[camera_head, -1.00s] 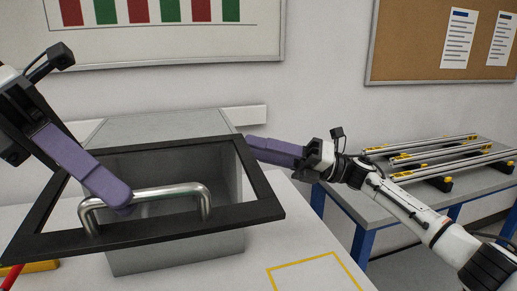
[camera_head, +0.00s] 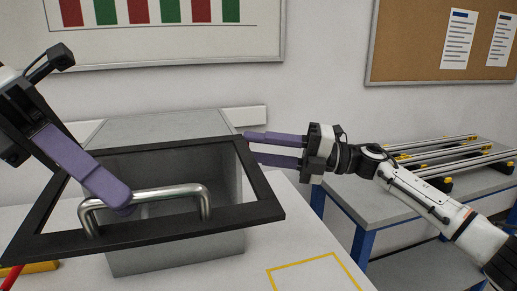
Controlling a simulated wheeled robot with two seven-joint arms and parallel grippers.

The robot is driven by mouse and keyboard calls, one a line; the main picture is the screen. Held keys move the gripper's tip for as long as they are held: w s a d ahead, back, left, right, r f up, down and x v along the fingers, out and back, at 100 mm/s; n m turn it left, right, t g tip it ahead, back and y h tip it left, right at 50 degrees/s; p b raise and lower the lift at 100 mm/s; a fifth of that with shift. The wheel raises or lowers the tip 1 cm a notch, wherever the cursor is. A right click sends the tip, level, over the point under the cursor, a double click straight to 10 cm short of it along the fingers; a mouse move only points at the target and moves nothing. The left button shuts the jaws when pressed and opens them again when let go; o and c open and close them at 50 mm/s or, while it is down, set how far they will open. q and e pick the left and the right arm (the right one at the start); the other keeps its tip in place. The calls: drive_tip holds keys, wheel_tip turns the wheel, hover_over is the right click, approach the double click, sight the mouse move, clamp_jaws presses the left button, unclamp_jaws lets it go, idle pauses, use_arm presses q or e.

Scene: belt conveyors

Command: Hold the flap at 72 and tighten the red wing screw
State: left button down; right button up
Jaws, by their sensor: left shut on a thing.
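The flap (camera_head: 263,195) is a black frame with an open or clear middle, raised at the front of a grey box (camera_head: 175,123). A silver bar handle (camera_head: 160,193) is fixed on its front edge. My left gripper (camera_head: 122,205) is shut on the handle near its left end. My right gripper (camera_head: 250,148) is at the flap's right rear corner, pointing left, its two purple fingers apart. The red wing screw is not seen; the fingertips and flap edge may hide it. No angle scale can be read.
A yellow outlined square (camera_head: 318,272) marks bare white table at the front right. A red and yellow item (camera_head: 30,268) lies at the lower left. A blue-legged bench (camera_head: 400,207) with several rails stands at the right.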

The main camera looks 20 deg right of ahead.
use_arm(q)
drive_tip(key=shift+w, duration=0.1)
use_arm(e)
drive_tip(key=shift+r+m+h, duration=0.2)
drive_tip(key=shift+m+h, duration=0.4)
drive_tip(key=shift+m, duration=0.8)
drive_tip(key=o, duration=1)
drive_tip(key=shift+o, duration=0.2)
drive_tip(key=v, duration=1.2)
drive_tip(key=shift+d+r, duration=0.1)
drive_tip(key=shift+d, duration=0.05)
use_arm(q)
drive_tip(key=c, duration=1.7)
unclamp_jaws()
drive_tip(key=shift+c, duration=0.2)
